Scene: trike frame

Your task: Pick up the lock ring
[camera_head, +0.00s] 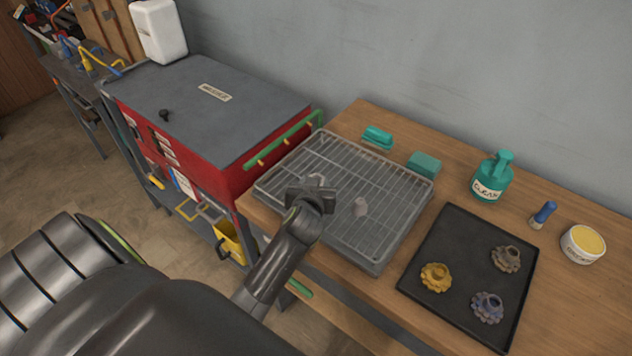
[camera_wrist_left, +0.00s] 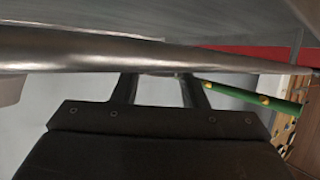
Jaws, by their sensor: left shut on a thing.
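My right gripper is not in view.
A black tray (camera_head: 455,235) carries a yellow, a brown and a blue-grey toothed part. The red washer (camera_head: 215,165) with a green rail stands left. A teal bottle (camera_head: 492,178), brush (camera_head: 543,214) and tub (camera_head: 583,245) stand right.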

